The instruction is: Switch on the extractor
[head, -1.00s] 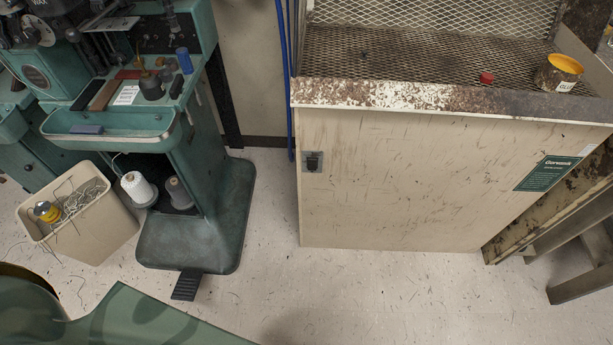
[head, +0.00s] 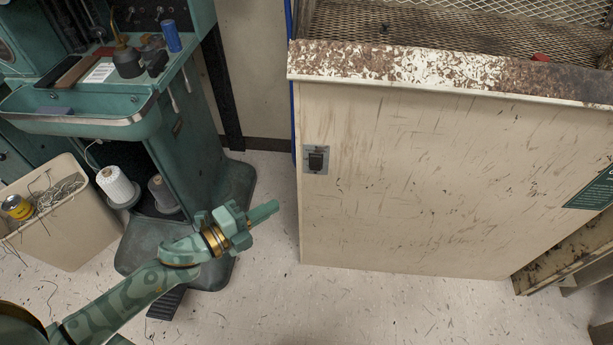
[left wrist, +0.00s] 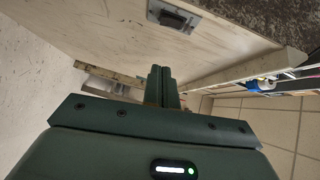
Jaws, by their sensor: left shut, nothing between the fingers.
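The extractor (head: 430,190) is a cream cabinet with a scuffed front and a mesh-lined top. Its switch (head: 316,160), a black rocker on a grey plate, sits at the upper left of the front panel. The switch also shows at the top of the left wrist view (left wrist: 174,16). My left gripper (head: 272,209) is shut and empty, below and to the left of the switch and apart from it. In the left wrist view its closed fingers (left wrist: 162,78) point toward the cabinet. My right gripper is not in view.
A green stitching machine (head: 190,130) stands at the left, with a white thread cone (head: 117,187) on it. A cream bin (head: 65,235) with thread scraps is beside it. Blue piping runs along the cabinet's left edge. The floor (head: 400,310) before the cabinet is clear.

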